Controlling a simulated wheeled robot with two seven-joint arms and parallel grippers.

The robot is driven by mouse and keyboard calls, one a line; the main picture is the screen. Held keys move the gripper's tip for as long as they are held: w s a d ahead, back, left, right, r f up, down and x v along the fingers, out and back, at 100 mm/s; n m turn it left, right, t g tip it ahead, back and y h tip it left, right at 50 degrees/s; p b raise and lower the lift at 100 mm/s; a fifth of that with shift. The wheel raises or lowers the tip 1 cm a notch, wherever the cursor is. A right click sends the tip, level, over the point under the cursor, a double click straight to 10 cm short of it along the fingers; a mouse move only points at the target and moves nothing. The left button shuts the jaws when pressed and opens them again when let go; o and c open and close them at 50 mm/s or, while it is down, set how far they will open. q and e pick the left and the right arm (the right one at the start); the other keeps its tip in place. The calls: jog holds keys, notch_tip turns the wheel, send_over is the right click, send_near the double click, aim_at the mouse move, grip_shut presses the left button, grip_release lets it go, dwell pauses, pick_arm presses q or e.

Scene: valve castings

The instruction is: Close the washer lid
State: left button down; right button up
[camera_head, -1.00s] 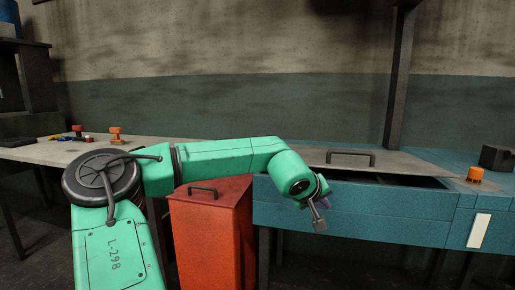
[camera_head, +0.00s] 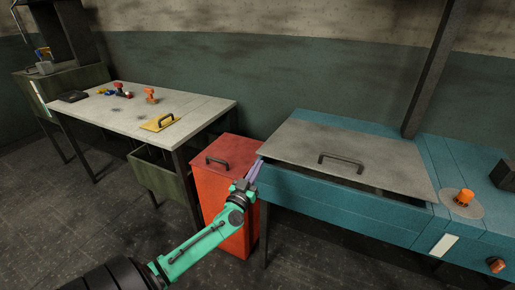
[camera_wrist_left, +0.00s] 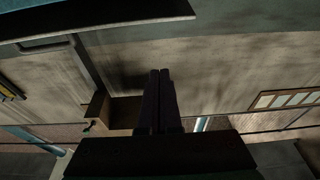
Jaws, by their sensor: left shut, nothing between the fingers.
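The washer (camera_head: 320,195) is a blue bench-like unit at the right in the head view. Its grey flat lid (camera_head: 375,140) has a dark bar handle (camera_head: 341,160) near the front edge. A dark gap shows under the lid's front edge, widest toward the right, so the lid is not flush. My left gripper (camera_head: 257,163) is by the lid's left front corner, its fingers shut and empty. I cannot tell whether they touch the lid. The shut fingers also show in the left wrist view (camera_wrist_left: 160,74). My right gripper is not in view.
A red bin (camera_head: 222,185) with a handled top stands left of the washer, under my left arm. A pale table (camera_head: 190,104) holds a yellow handled plate (camera_head: 159,122) and small parts. An orange valve part (camera_head: 464,197) sits on the washer right of the lid. A post rises behind.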

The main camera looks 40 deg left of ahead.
pick_arm(q)
jog(key=r+b, duration=0.1)
jog(key=r, duration=0.1)
send_over(267, 169)
jog(key=s, duration=0.1)
jog(key=f+b, duration=0.2)
jog(key=f, duration=0.1)
jog(key=shift+d+b, duration=0.3)
jog(key=shift+d, duration=0.1)
jog(key=shift+s+f, duration=0.15)
jog(key=shift+f, duration=0.25)
jog(key=shift+f+b, duration=0.1)
jog(key=shift+b, duration=0.2)
notch_tip(267, 169, down, 6)
jog(key=t+b, duration=0.2)
jog(key=b, duration=1.2)
jog(key=shift+s+t+y, duration=0.1)
jog(key=shift+t+y, duration=0.2)
jog(key=shift+d+r, duration=0.1)
jog(key=shift+r, duration=0.1)
jog(key=shift+s+r, duration=0.1)
